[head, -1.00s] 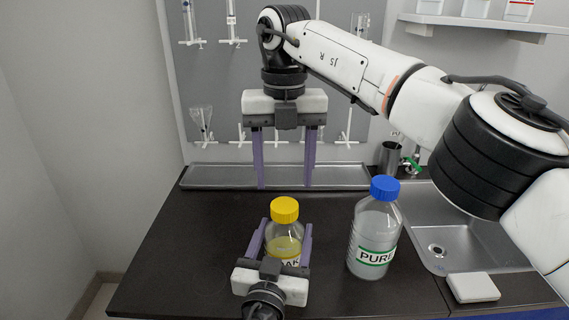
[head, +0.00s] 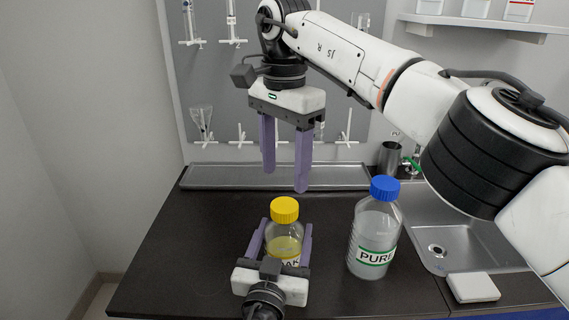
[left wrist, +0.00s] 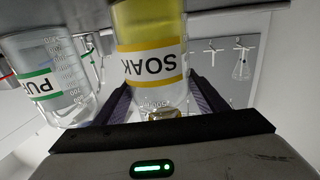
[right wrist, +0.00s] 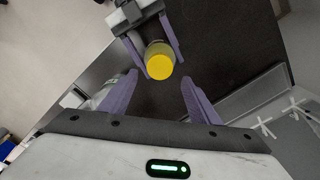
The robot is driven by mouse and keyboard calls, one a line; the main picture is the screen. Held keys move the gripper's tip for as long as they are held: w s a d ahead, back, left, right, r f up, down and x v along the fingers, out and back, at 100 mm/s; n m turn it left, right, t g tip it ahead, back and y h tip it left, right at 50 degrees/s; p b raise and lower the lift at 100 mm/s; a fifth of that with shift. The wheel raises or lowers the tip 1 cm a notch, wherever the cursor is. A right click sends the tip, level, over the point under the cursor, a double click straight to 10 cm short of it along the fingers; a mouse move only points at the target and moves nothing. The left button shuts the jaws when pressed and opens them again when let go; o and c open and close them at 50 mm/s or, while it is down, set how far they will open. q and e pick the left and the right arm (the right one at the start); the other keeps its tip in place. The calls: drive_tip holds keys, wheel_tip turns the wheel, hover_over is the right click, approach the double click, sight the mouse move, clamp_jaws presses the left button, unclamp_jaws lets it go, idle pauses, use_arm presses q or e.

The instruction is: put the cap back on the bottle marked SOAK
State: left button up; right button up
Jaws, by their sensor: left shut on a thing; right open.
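The SOAK bottle (head: 284,247) is a clear bottle with yellow liquid, upright on the counter. Its label also shows in the left wrist view (left wrist: 151,63), upside down. The yellow cap (head: 285,210) sits on top of its neck; whether it is screwed tight cannot be told. It also shows in the right wrist view (right wrist: 160,66). My left gripper (head: 286,229) is shut on the bottle's body from the front. My right gripper (head: 285,181) is open and empty, pointing down above and behind the cap, with clear space between them.
The PURE bottle (head: 375,236) with a blue cap stands just right of the SOAK bottle. A sink (head: 450,240) and a white block (head: 473,287) lie further right. A metal tray (head: 220,177) runs along the back under a pegboard of glassware. The counter's left side is clear.

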sight(284, 205)
drive_tip(key=n, duration=0.5)
drive_tip(key=shift+r, duration=0.15)
drive_tip(key=shift+f, duration=4.05)
drive_tip(key=shift+c, duration=0.2)
